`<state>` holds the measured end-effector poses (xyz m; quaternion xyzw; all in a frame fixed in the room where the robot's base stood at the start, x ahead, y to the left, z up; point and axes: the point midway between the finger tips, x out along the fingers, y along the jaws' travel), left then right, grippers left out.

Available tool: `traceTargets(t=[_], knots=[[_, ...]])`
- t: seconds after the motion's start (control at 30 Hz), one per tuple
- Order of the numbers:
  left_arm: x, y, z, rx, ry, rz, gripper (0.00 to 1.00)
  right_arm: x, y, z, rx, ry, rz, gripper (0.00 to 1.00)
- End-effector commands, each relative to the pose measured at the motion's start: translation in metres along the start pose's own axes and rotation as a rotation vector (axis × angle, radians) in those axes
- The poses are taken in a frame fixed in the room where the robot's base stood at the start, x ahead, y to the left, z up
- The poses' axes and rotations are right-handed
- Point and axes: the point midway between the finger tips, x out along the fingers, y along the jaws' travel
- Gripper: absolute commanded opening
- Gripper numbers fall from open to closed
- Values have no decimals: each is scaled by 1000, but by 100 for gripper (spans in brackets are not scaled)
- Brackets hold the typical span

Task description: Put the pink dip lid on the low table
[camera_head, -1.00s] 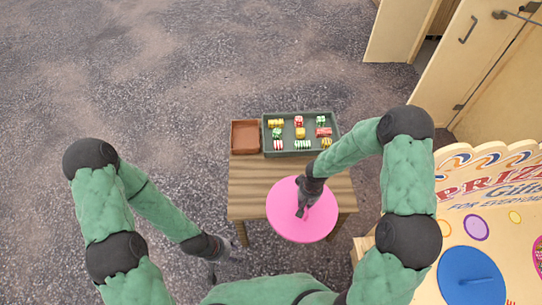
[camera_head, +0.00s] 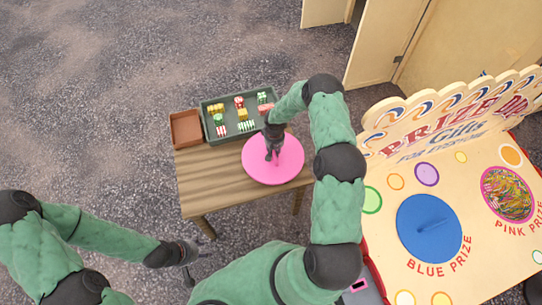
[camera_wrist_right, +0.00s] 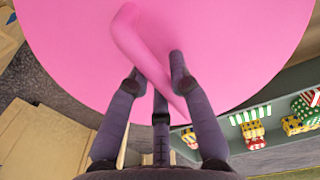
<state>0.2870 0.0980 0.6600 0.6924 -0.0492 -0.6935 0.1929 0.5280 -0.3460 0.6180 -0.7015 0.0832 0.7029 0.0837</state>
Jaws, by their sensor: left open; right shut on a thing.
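The pink dip lid (camera_head: 262,172) is a flat round disc with a raised bar handle, over the right part of the low wooden table (camera_head: 205,187) in the head view. My right gripper (camera_head: 272,156) is shut on the lid's handle (camera_wrist_right: 135,42), which shows between the fingers in the right wrist view. I cannot tell whether the lid touches the tabletop or hangs just above it. My left gripper (camera_head: 188,264) is open and empty, low over the ground at the left front of the table.
The prize stall, with a blue lid (camera_head: 430,228) and an open pink-ringed hole full of colourful strips (camera_head: 508,194), is at right.

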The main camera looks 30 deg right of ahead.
Motion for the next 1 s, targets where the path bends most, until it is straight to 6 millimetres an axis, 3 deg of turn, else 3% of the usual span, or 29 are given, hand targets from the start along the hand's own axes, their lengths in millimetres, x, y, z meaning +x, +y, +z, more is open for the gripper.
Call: traceTargets(t=[0.37, 0.77, 0.8, 0.87, 1.0], knots=[[11, -4, 0, 0, 0, 0, 43, 38, 0, 0, -1, 0, 0, 0], [14, -5, -1, 0, 0, 0, 43, 42, 0, -1, -1, 2, 0, 0], [13, -5, 0, 0, 0, 0, 43, 42, 0, 0, -1, 1, 0, 30], [13, -5, 0, 0, 0, 0, 43, 41, 0, 0, -1, 1, 0, 45], [13, -4, 0, 0, 0, 0, 43, 41, 0, 0, -1, 1, 0, 45]])
